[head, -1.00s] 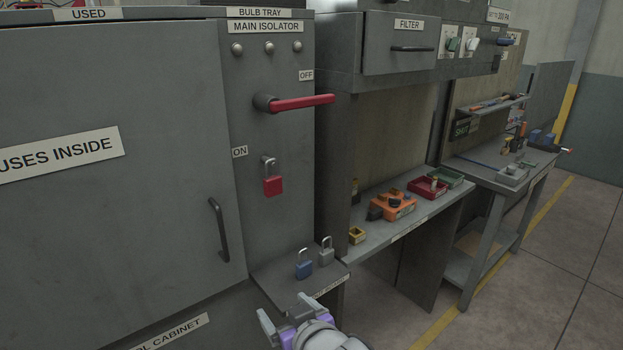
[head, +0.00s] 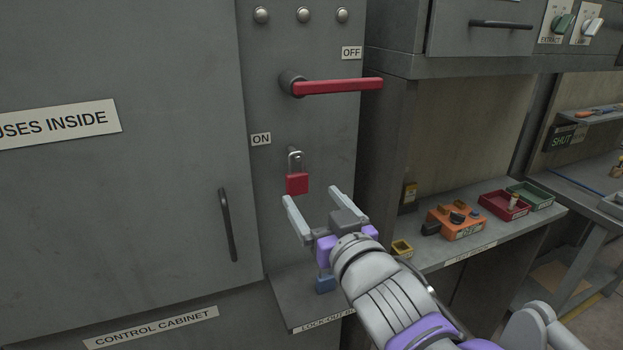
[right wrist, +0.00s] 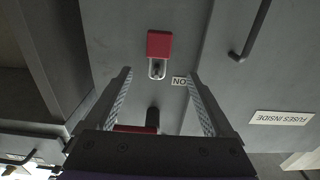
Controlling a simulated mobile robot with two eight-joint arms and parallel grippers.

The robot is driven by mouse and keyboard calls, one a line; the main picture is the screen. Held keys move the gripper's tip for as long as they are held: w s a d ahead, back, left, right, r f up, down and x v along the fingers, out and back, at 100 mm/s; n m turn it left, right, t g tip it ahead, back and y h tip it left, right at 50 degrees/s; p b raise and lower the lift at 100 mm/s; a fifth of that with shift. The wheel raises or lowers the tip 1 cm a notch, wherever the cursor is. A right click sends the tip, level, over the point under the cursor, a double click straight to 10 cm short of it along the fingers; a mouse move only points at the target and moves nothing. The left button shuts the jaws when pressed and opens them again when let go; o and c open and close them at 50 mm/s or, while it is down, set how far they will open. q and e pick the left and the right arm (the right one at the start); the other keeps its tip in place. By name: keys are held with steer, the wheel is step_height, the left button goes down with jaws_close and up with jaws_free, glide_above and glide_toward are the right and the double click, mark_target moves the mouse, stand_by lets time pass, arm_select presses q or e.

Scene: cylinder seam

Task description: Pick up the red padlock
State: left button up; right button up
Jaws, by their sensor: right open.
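The red padlock (head: 297,184) hangs by its silver shackle on the grey cabinet front, below the red isolator handle (head: 338,86). My right gripper (head: 324,194) is open and empty, its two fingers pointing at the cabinet just below and to the right of the padlock in the head view. In the right wrist view the padlock (right wrist: 159,44) appears upside down, beyond the fingertips and between their lines, apart from both fingers. My left gripper is not in view.
A black door handle (head: 226,224) is left of the padlock. An orange box (head: 456,222) and a red tray (head: 505,205) sit on the bench at right.

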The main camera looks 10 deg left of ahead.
mark_target(298, 177)
steer(key=x, duration=0.4)
steer(key=shift+a, duration=0.15)
steer(key=x, duration=0.5)
steer(key=shift+w+p, duration=0.35)
steer(key=shift+p, duration=0.05)
jaws_close()
